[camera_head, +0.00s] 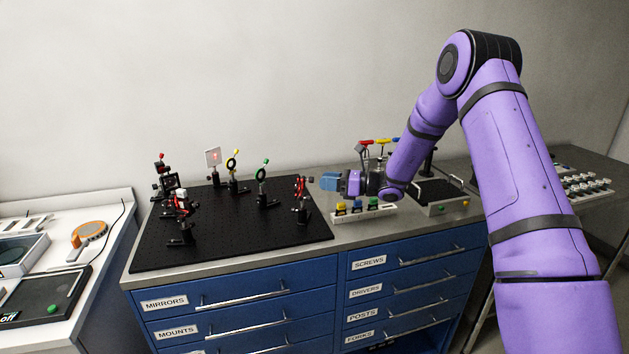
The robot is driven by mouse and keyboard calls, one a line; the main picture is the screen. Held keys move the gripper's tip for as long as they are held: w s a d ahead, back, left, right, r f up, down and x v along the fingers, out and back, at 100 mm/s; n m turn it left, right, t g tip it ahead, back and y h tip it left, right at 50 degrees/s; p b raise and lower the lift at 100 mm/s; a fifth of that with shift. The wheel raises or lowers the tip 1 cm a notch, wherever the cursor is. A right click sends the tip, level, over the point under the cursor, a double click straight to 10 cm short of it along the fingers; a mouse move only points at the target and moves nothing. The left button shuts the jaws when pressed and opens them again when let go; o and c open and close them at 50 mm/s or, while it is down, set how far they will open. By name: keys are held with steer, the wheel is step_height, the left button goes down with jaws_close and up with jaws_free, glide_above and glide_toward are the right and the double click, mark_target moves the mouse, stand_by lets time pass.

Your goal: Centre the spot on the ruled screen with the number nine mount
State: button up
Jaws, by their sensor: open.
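The small pale screen (209,161) stands on a post at the back of the black breadboard and bears a red spot (215,156). The spot looks near the screen's middle, but the rulings are too small to read. Several mounts stand on the board: a red-and-black one (301,187) at the right edge, others (181,203) at the left. No number is legible, so I cannot tell which is number nine.
A white rack with coloured pieces (364,212) sits below my gripper, and a grey tray (440,195) lies to the right.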

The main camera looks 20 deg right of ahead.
mark_target(311, 180)
steer(key=shift+x, duration=2.05)
jaws_close()
